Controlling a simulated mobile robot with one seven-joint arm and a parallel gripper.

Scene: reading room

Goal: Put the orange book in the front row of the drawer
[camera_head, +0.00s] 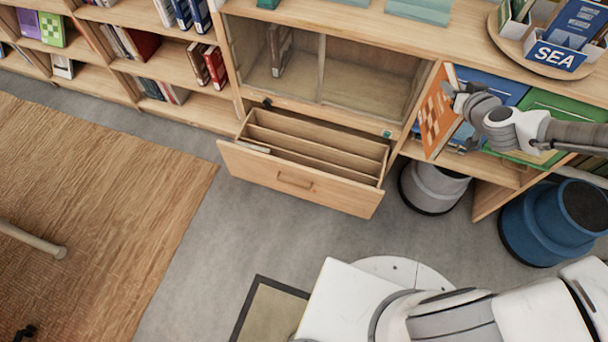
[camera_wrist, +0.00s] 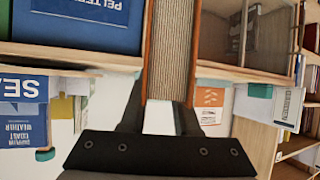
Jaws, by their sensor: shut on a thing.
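The orange book (camera_head: 437,112) has a pale checked pattern on its cover and stands upright in the air, right of the glass-fronted cabinet. My gripper (camera_head: 455,98) is shut on its edge. In the wrist view the book (camera_wrist: 171,50) shows its page edges between the two fingers of my gripper (camera_wrist: 160,118). The drawer (camera_head: 295,178) is pulled open below the cabinet, left of and lower than the book. Dividers (camera_head: 315,150) split it into rows running side to side. A thin pale item (camera_head: 254,147) lies at its left end.
Blue (camera_head: 490,85) and green (camera_head: 565,112) large books lie right behind my gripper. A round tray (camera_head: 507,48) with a SEA box (camera_head: 555,57) stands on top. A grey stool (camera_head: 433,187) and a blue stool (camera_head: 550,222) stand right of the drawer. Floor before the drawer is clear.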

